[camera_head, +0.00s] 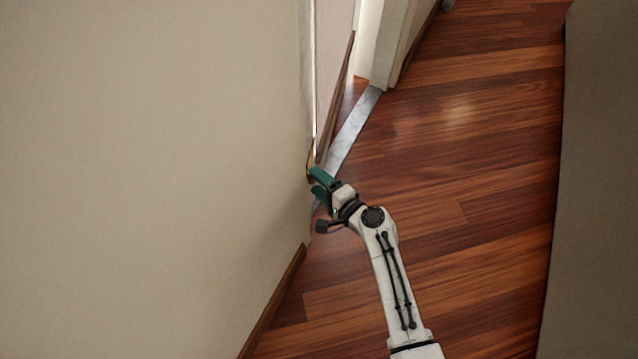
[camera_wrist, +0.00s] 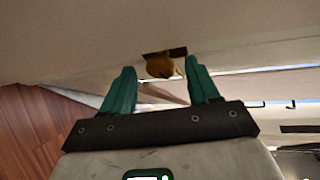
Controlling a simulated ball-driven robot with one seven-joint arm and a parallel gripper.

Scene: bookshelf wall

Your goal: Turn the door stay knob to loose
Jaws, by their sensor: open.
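A round brass-coloured knob (camera_wrist: 160,66) on a dark plate (camera_wrist: 178,53) shows in the wrist view, set in a pale surface. It lies just beyond the tips of my gripper (camera_wrist: 162,76), roughly midway between the two green fingers. The fingers are apart and nothing is held between them. In the head view my gripper (camera_head: 318,182) is at the wall's edge by the door opening. The knob cannot be made out clearly there. I cannot tell whether a finger touches the knob.
A beige wall (camera_head: 150,150) fills the left. A pale door panel (camera_head: 332,50) and a white frame (camera_head: 385,45) stand beyond my gripper, with a grey threshold strip (camera_head: 352,130) on the floor. Wooden floor (camera_head: 480,150) is clear to the right, up to a grey-brown surface (camera_head: 605,180).

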